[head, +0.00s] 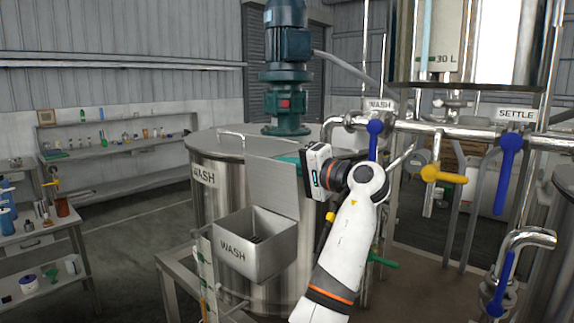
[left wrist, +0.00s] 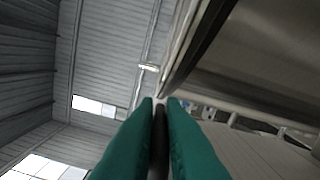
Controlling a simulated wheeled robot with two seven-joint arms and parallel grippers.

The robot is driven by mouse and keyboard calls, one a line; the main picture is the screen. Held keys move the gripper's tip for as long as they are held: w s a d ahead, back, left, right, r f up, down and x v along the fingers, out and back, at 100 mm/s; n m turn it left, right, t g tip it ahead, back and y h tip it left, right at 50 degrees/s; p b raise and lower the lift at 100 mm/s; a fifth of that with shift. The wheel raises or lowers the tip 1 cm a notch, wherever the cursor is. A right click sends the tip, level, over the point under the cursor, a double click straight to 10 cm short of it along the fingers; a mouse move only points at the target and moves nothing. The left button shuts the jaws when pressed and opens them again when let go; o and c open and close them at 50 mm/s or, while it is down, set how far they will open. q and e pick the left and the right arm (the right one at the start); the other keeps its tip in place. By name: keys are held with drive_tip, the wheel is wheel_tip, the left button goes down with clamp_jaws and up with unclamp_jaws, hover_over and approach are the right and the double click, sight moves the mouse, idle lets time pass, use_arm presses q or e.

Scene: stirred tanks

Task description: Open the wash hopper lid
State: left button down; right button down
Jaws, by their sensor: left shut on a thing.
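The wash hopper (head: 233,262) is an open-topped metal box labelled WASH on the front of the wash tank; its dark inside shows. Its lid (head: 272,190), a flat grey plate, stands steeply raised behind the opening, against the tank side. My left gripper (head: 289,159) is at the lid's upper right edge, its teal fingers partly hidden behind the plate and the wrist. In the left wrist view the teal fingers (left wrist: 160,103) are close together with a thin dark strip between them. The exact grip spot is hidden.
The wash tank (head: 208,205) carries a green motor (head: 286,75) on top. Pipes with blue valve handles (head: 509,155) and a yellow one (head: 443,175) stand to the right of my arm. Shelves (head: 120,147) line the left wall. The floor between is clear.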

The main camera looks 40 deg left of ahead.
use_arm(q)
drive_tip(key=shift+w+f, duration=0.1)
drive_tip(key=shift+f, duration=0.35)
drive_tip(key=c, duration=1.7)
unclamp_jaws()
drive_tip(key=shift+d, duration=0.1)
drive_tip(key=shift+o, duration=0.9)
drive_tip(key=shift+w, duration=0.3)
drive_tip(key=shift+r, duration=0.1)
drive_tip(key=s+d+b, duration=0.1)
drive_tip(key=d+b, duration=0.4)
drive_tip(key=d, duration=0.7)
